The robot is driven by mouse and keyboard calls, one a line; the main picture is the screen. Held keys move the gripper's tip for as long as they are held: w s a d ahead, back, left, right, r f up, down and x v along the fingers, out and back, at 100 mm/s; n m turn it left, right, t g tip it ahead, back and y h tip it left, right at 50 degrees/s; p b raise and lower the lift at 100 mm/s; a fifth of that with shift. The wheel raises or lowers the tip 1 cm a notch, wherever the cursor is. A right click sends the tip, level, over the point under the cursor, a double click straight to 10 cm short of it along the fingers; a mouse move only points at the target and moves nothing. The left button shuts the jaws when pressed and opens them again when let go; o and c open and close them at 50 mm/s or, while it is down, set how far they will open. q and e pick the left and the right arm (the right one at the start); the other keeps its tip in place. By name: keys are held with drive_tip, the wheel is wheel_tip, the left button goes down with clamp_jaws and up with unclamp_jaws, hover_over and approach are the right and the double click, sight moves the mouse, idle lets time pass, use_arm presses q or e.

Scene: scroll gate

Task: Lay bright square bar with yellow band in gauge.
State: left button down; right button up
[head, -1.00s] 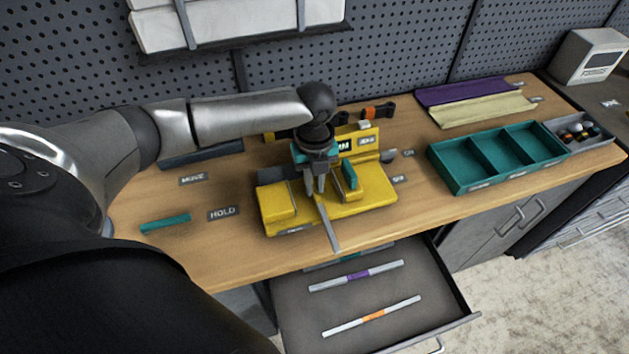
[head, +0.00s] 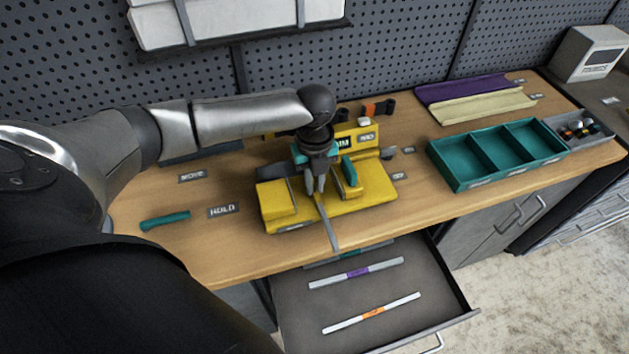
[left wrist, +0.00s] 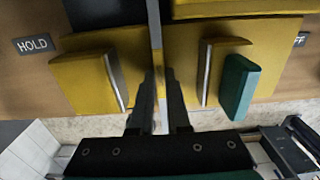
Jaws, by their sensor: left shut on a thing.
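The yellow gauge (head: 372,190) stands on the bench, with two raised blocks and a channel between them. My left gripper (head: 316,190) points down over this channel, shut on a bright thin bar (head: 328,225). The bar lies along the channel line, and its near end sticks out past the gauge's front edge. In the left wrist view the bar (left wrist: 155,35) runs between the fingers (left wrist: 158,100), with a yellow block on each side. I cannot tell whether it touches the channel floor. My right gripper is not in view.
An open drawer (head: 400,310) below holds a purple-banded bar (head: 356,273) and an orange-banded bar (head: 372,313). A teal handle (head: 350,172) stands on the gauge's right block. A teal tray (head: 470,182) is at right. A teal piece (head: 165,220) lies at left, near the HOLD label.

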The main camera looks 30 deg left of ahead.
use_arm(q)
drive_tip(key=c, duration=0.8)
unclamp_jaws()
wheel_tip(320, 180, up, 15)
drive_tip(key=p, duration=0.1)
drive_tip(key=shift+r, duration=0.1)
